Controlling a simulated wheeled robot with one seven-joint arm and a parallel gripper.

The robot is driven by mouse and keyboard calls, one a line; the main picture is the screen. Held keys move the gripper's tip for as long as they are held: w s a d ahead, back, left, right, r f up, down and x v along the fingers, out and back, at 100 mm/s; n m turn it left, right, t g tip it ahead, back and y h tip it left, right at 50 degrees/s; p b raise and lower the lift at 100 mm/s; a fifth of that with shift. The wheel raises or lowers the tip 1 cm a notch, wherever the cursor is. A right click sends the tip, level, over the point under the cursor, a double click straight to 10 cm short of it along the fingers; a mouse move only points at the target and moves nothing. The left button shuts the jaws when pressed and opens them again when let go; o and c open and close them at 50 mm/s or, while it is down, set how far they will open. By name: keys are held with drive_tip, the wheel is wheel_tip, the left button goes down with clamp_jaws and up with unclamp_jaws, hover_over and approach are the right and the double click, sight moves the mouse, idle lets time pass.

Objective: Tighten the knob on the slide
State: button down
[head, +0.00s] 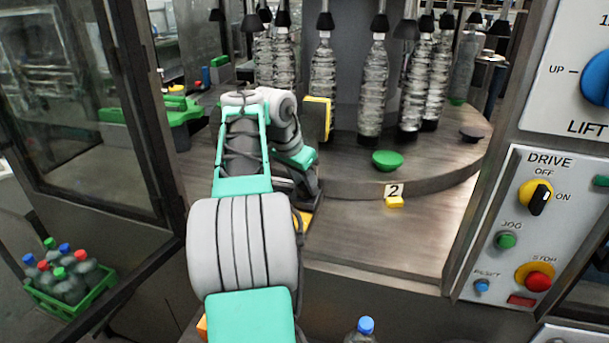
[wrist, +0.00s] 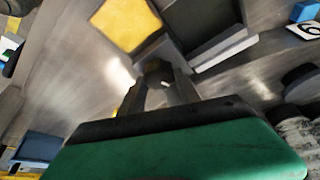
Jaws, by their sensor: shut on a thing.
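In the wrist view my gripper (wrist: 160,84) is shut on a small dark knob (wrist: 157,67), with a finger on each side of it. Only the top of the knob shows between the fingertips. Just beyond it is a dark grey stepped block (wrist: 210,45), which looks like part of the slide. A yellow square plate (wrist: 122,24) lies beside that block. In the head view my arm hides the knob, and my gripper's fingers cannot be made out there. How tight the knob is cannot be told.
A round table (head: 440,180) carries several clear bottles (head: 372,85) under dark heads. A control panel (head: 530,230) stands at right, an open door frame (head: 150,120) at left.

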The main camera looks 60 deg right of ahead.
drive_tip(key=shift+r+m+g+p, duration=0.3)
drive_tip(key=shift+m+g+p, duration=0.1)
drive_tip(key=shift+m+p, duration=0.7)
drive_tip(key=shift+f+m+y, duration=0.3)
drive_tip(key=shift+m, duration=0.1)
drive_tip(key=c, duration=0.9)
unclamp_jaws()
drive_tip(key=shift+o, duration=0.2)
